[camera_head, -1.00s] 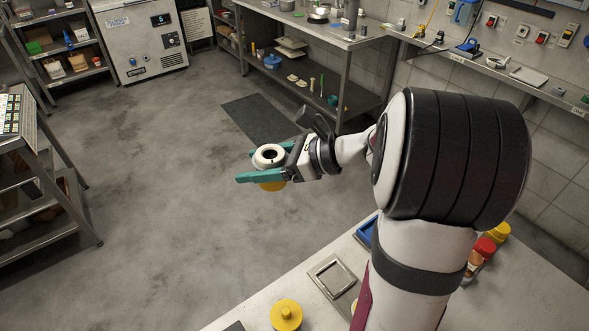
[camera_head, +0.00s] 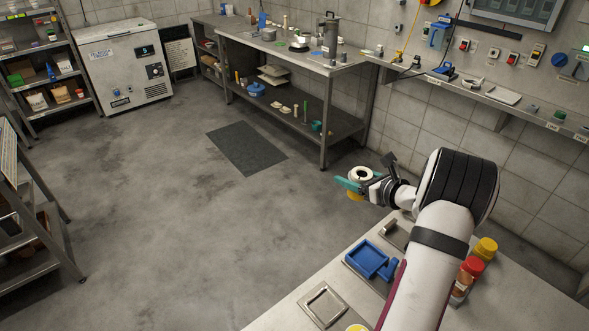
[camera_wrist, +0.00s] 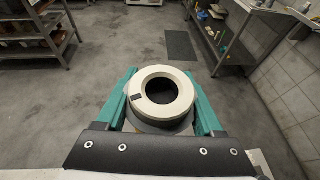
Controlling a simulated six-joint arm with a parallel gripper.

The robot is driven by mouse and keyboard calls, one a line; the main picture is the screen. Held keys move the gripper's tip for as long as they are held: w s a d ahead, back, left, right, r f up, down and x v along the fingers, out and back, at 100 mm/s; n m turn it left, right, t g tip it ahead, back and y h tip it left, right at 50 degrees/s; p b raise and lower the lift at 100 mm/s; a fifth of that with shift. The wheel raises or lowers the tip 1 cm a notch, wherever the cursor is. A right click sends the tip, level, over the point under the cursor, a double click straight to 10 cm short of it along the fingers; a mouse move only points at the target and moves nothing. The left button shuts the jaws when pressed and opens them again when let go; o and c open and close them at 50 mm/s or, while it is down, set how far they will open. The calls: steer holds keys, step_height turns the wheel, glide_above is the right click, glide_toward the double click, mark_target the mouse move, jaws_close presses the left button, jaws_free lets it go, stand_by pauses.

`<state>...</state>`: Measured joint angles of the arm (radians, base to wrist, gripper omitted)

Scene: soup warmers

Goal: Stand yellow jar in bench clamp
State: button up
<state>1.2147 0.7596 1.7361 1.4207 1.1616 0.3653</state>
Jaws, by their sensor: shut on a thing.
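My gripper (camera_head: 352,182) is shut on a jar (camera_head: 356,195), with teal fingers on either side of it. The jar has a pale ring-shaped end with a dark hollow facing up and a yellow part below the fingers, so it seems to be the yellow jar held upside down. In the wrist view its pale ring (camera_wrist: 160,112) sits between the fingers. My gripper holds it in the air beyond the bench's far edge. A blue fixture (camera_head: 364,259) with a block on its right side, apparently the bench clamp, sits on the bench, partly hidden by my arm.
A square metal frame (camera_head: 322,305) lies nearer on the bench, with a metal piece (camera_head: 391,228) behind the clamp. A red-lidded jar (camera_head: 472,267) and a yellow-lidded one (camera_head: 486,246) stand right of my arm. Another yellow top (camera_head: 357,328) shows at the bottom edge.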

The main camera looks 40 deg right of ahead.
mark_target(394, 220)
steer(key=s+d+f+m+g+h, duration=0.2)
steer(key=s+d+f+m+h, duration=0.2)
steer(key=s+d+f, duration=0.55)
steer(key=shift+s+d+f, duration=0.15)
steer(key=shift+s+f, duration=0.05)
steer(key=shift+f, duration=0.6)
steer(key=shift+s+d+f, duration=0.2)
steer(key=shift+s+f, duration=0.05)
steer(key=shift+f, duration=0.6)
steer(key=shift+s+d+f, duration=0.15)
steer(key=shift+s+f, duration=0.05)
steer(key=shift+f, duration=0.6)
steer(key=shift+f, duration=0.75)
steer(key=o, duration=1.6)
steer(key=shift+a+f, duration=0.1)
steer(key=shift+f, duration=0.05)
steer(key=shift+c, duration=0.2)
steer(key=v, duration=1.5)
steer(key=shift+s+a, duration=0.15)
steer(key=shift+s, duration=0.2)
